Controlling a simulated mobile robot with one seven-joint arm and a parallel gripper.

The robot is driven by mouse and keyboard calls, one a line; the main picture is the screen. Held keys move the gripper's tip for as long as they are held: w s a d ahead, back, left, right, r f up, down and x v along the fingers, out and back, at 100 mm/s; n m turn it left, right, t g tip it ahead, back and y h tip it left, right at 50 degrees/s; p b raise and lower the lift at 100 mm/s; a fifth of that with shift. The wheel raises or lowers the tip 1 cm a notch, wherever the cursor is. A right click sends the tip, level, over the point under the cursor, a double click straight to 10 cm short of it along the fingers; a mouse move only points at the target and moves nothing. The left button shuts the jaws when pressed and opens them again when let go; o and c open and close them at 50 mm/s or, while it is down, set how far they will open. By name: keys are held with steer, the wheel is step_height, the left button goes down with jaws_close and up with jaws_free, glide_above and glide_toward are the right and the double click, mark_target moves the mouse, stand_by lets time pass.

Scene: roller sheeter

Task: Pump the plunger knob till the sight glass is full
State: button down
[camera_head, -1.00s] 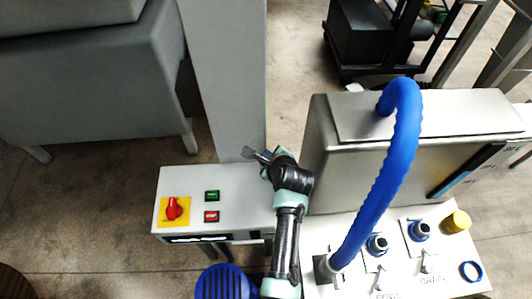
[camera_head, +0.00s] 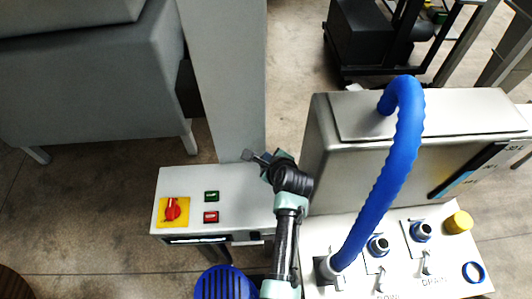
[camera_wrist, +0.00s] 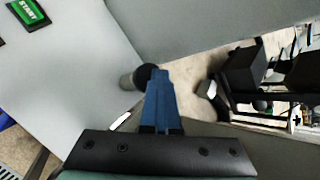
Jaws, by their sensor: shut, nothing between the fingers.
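A plunger knob (camera_wrist: 144,76), dark and round on a grey cylinder, shows in the wrist view at the edge of the pale control box. My gripper (camera_wrist: 160,74) is shut and empty, its blue fingers beside the knob's right side; I cannot tell if they touch it. In the head view my gripper (camera_head: 256,156) is above the box's right end, and the arm hides the knob. What looks like the sight glass (camera_head: 468,170) is a dark slanted strip on the steel tank, with blue in its lower part.
The control box (camera_head: 240,190) carries a red rotary switch (camera_head: 172,209), a green button (camera_head: 211,196) and a red button (camera_head: 211,216). A blue hose (camera_head: 385,190) arches over the steel tank (camera_head: 340,160) right of my arm. A grey column (camera_head: 228,80) stands behind the box.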

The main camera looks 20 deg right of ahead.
steer(key=shift+s+f, duration=0.1)
steer(key=shift+f, duration=0.2)
steer(key=shift+r, duration=0.1)
steer(key=shift+r+p, duration=2.3)
steer(key=shift+p, duration=0.1)
step_height(320, 180, up, 5)
steer(key=p, duration=0.5)
